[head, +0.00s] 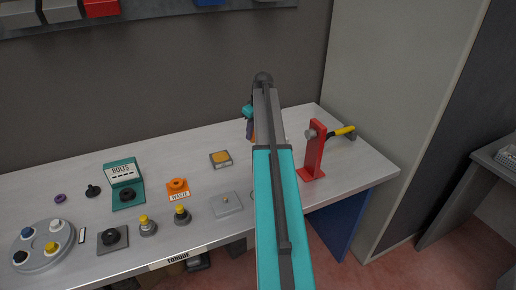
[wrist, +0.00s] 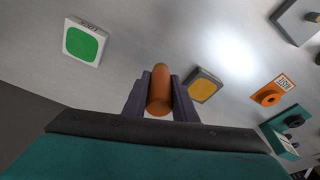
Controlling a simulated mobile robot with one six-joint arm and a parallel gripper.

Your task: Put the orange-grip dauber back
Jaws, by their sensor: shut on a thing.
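The orange-grip dauber (wrist: 160,88) is between my gripper's (wrist: 160,98) two dark fingers in the wrist view, and they are shut on it. Its orange grip shows; its far end is hidden. In the head view my arm covers most of my gripper, with a bit of orange (head: 251,131) beside the arm, above the back middle of the bench. A square pad with a yellow-orange face (wrist: 203,86) lies just right of the fingers in the wrist view and also shows in the head view (head: 221,159). A green-faced pad (wrist: 84,43) lies to the upper left in the wrist view.
An orange waste tray (head: 178,187), a teal bolts box (head: 125,187) and a grey plate (head: 227,204) are on the bench. A round tray (head: 42,262) with several coloured pieces is at left. A red stand (head: 314,154) with a yellow-handled tool (head: 343,131) rises at right.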

